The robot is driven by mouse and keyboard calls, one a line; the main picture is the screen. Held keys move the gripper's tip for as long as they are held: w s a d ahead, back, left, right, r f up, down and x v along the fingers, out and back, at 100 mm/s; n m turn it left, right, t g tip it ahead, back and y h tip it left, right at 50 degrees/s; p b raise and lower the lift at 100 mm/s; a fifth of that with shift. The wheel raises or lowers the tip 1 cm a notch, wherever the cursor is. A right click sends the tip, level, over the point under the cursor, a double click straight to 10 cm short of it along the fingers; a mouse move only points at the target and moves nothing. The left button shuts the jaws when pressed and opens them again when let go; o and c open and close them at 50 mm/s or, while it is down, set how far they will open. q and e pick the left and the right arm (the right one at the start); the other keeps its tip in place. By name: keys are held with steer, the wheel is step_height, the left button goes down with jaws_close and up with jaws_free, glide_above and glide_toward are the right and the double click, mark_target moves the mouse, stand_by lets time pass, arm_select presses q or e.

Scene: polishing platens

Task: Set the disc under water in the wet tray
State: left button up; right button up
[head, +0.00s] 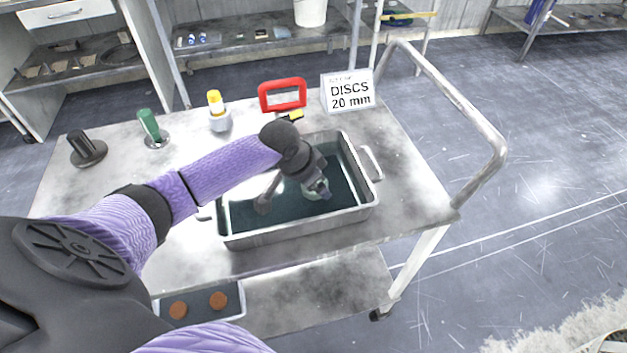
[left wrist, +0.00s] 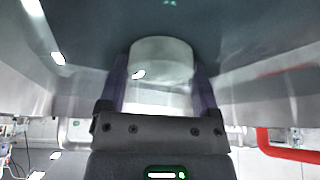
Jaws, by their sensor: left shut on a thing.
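The wet tray (head: 300,228) is a metal pan of dark water (head: 345,185) on the cart top. My left gripper (head: 320,192) is over the middle of the tray, pointing down. It is shut on the disc, a pale, glossy round piece (head: 312,195) just under the fingertips. In the left wrist view the disc (left wrist: 160,72) sits between the two purple fingers (left wrist: 160,95), with the tray's walls on both sides. I cannot tell whether the disc touches the water or is under it. My right gripper is not in view.
Behind and left of the tray stand a red handle (head: 283,95), a yellow-topped piece (head: 217,112), a green handle (head: 151,126) and a black knob (head: 86,148). A "DISCS 20 mm" sign (head: 350,93) stands behind. Two brown discs (head: 199,305) lie on the lower shelf.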

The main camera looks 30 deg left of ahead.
arm_select(q)
steer(key=o, duration=1.1)
steer(key=shift+s+d+f, duration=0.1)
steer(key=shift+s+f, duration=0.3)
steer(key=shift+f, duration=0.25)
steer(key=shift+o, duration=0.2)
steer(key=shift+w+r, duration=0.1)
steer(key=shift+r, duration=0.15)
steer(key=w+p+v, duration=0.1)
steer(key=p+v, duration=0.4)
steer(key=v, duration=0.7)
steer(key=shift+r+p, duration=0.3)
steer(key=shift+r, duration=0.3)
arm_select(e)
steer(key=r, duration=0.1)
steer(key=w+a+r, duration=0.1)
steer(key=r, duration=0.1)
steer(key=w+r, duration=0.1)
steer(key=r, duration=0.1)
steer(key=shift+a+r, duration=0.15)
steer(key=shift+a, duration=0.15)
